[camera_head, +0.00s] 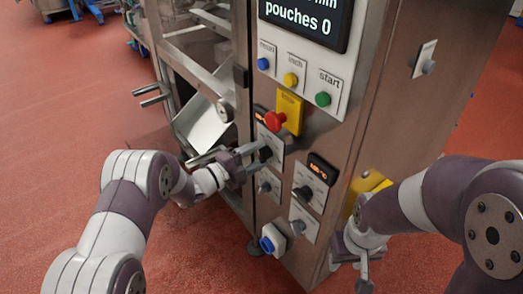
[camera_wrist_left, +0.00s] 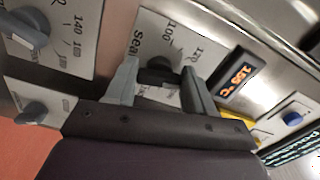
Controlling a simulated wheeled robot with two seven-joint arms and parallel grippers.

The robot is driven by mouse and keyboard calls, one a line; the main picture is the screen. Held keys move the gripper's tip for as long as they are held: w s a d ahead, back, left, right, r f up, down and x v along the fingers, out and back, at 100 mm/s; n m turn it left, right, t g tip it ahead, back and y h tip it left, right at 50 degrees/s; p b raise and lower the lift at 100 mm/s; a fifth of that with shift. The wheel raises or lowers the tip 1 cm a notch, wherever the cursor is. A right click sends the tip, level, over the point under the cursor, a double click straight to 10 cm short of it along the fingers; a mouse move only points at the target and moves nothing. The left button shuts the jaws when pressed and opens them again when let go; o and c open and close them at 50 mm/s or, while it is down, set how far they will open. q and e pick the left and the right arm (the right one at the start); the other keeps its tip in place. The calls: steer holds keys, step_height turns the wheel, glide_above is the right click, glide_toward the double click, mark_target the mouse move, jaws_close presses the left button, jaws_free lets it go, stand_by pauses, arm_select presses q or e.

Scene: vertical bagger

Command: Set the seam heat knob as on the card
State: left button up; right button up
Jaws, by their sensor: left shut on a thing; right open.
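A black knob (camera_head: 265,154) sits on a white dial plate on the steel machine front, below an orange-lit display (camera_head: 262,116). In the left wrist view the knob (camera_wrist_left: 157,72) shows between my fingers, on a plate with partly hidden lettering beginning "sea" and a printed scale. My left gripper (camera_head: 247,161) is shut on this knob; its fingers also show in the left wrist view (camera_wrist_left: 158,88). The display in that view (camera_wrist_left: 240,78) ends in °C; its digits are hard to read. My right gripper (camera_head: 364,270) is open, low at the right, apart from the panel. I cannot make out a setting card.
A second dial knob (camera_head: 303,193) sits lower right, with its own display (camera_head: 322,168). Smaller switches (camera_head: 265,187) are below the dials. A red stop button (camera_head: 275,120) projects above my left gripper. Red floor is open at left.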

arm_select(q)
steer(key=n+p, duration=0.2)
steer(key=n, duration=0.3)
steer(key=n+p, duration=0.3)
steer(key=n, duration=0.2)
steer(key=shift+s+f+n, duration=0.15)
steer(key=shift+f+n, duration=0.05)
steer(key=shift+n, duration=0.2)
steer(key=o, duration=1.2)
steer(key=shift+c, duration=0.2)
steer(key=p+v, duration=0.1)
steer(key=v, duration=0.4)
